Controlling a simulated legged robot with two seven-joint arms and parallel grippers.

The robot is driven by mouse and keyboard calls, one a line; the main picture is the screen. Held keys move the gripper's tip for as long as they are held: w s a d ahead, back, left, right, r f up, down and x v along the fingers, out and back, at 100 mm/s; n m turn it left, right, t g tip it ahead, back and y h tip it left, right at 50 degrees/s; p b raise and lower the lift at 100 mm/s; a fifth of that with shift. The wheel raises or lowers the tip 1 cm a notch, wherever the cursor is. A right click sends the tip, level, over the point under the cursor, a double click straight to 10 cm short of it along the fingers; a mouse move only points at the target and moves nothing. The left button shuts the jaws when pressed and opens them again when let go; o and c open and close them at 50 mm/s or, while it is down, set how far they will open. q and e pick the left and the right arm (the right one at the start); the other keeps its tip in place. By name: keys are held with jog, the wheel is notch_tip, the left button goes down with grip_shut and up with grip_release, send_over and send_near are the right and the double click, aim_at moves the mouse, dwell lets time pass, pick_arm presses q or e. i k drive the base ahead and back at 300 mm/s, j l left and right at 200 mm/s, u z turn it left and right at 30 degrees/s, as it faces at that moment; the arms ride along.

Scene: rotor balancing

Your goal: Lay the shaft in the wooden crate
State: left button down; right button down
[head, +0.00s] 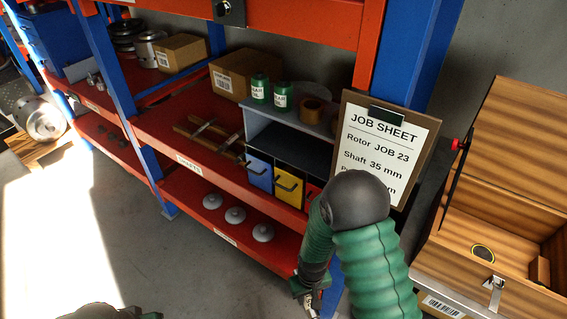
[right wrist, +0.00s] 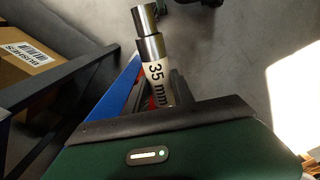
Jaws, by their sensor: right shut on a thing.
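The wooden crate (head: 455,272) stands open at the right of the head view, its lid raised at the back and a metal latch on its front. A round yellow-rimmed black piece and a small wooden block show inside it. My right gripper (head: 309,297) hangs low in front of the shelf, left of the crate and apart from it. In the right wrist view it is shut on the shaft (right wrist: 150,48), a stepped metal bar marked "35 mm" that sticks out beyond the fingers. The shaft is hardly visible in the head view. My left gripper is out of view.
A red and blue shelf rack (head: 160,125) holds cartons, green cans and coloured drawers (head: 259,171). A job sheet (head: 384,145) reading "Shaft 35 mm" stands between rack and crate. My right arm covers part of the rack.

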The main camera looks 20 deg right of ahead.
aim_at(475, 253)
jog(key=k+l+u, duration=0.2)
jog(key=k+l, duration=0.25)
jog(key=k+l+u, duration=0.15)
jog(key=k+l, duration=0.2)
jog(key=k+l+u, duration=0.2)
jog(key=k, duration=0.35)
jog(key=l, duration=0.1)
